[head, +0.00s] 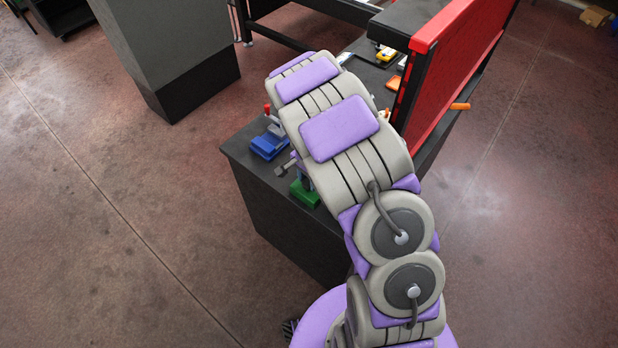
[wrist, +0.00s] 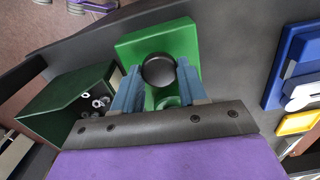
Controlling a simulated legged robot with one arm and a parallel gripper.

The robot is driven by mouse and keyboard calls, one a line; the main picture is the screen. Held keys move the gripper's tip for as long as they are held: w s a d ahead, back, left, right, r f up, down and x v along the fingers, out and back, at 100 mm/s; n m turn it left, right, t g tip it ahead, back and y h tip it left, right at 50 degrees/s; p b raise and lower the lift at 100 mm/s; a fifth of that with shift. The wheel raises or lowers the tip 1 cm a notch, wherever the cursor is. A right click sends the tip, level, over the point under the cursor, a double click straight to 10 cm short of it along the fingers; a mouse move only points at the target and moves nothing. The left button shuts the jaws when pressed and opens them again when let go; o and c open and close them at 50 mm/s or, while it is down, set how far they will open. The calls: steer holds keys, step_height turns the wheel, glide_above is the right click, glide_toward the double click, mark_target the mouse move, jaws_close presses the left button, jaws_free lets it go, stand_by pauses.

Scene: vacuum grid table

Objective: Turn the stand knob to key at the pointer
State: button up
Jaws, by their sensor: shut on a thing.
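The stand knob (wrist: 158,71) is a round black cap on a green stand (wrist: 128,47) in the wrist view. My gripper (wrist: 159,75) has its two blue-grey fingers on either side of the knob, shut on it. The key mark and the pointer cannot be made out. In the head view a green base (head: 304,192) shows at the table's near edge, partly covered by my arm.
An open green box (wrist: 68,103) with small metal parts stands left of the stand in the wrist view. A blue tray (wrist: 297,60) and a yellow frame (wrist: 296,123) lie to the right. In the head view a red panel (head: 450,85) rises right of my arm.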

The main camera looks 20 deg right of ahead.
steer(key=shift+s+a+n, duration=0.1)
steer(key=shift+n, duration=0.2)
steer(key=n, duration=0.4)
steer(key=shift+n, duration=0.3)
steer(key=shift+f+n, duration=0.1)
steer(key=shift+n, duration=2.2)
steer(key=o, duration=0.9)
steer(key=shift+s, duration=0.1)
steer(key=shift+o, duration=0.8)
steer(key=shift+a, duration=0.1)
